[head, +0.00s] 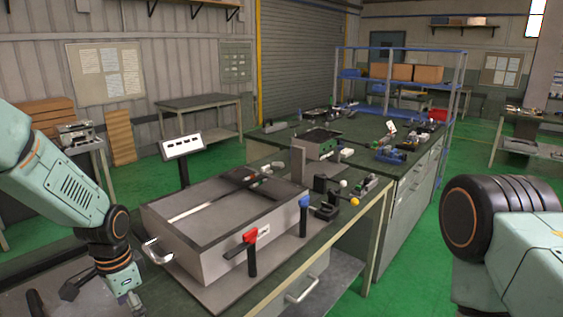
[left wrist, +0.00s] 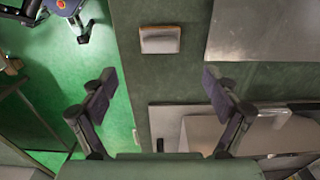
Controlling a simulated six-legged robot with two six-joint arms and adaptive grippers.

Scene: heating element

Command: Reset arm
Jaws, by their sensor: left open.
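My left arm (head: 62,185) comes in from the left in the head view and bends down beside the grey heating box (head: 215,240). Its hand end runs to the bottom edge, so the fingers are not clear there. In the left wrist view my left gripper (left wrist: 160,88) is open, its two dark fingers wide apart with nothing between them.
The bench behind carries several small parts. Green floor (head: 480,155) is open to the right.

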